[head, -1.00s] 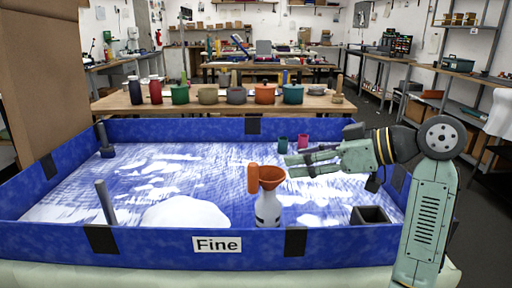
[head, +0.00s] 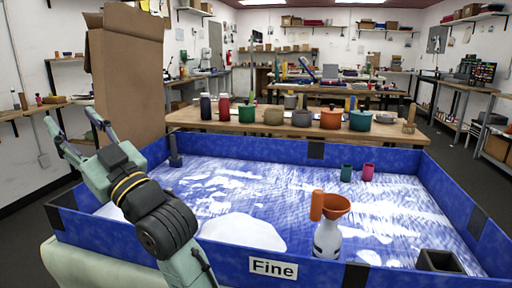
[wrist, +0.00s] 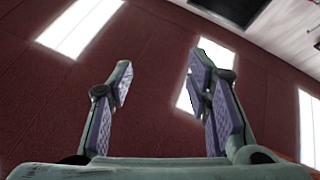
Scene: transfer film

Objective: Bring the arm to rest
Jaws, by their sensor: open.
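My gripper (head: 75,130) is at the left of the head view, raised beside the left end of the blue-walled bin. Its two fingers point up and are spread apart with nothing between them. My arm reaches up from the bottom of the head view, in front of the bin's left front corner.
The blue bin (head: 215,258), labelled "Fine", holds a white bottle (head: 327,240) with an orange funnel (head: 336,205), a green cup (head: 346,173), a pink cup (head: 368,172) and a dark square box (head: 438,262). A tall cardboard box (head: 127,75) stands behind my gripper. Pots line the wooden table (head: 190,118).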

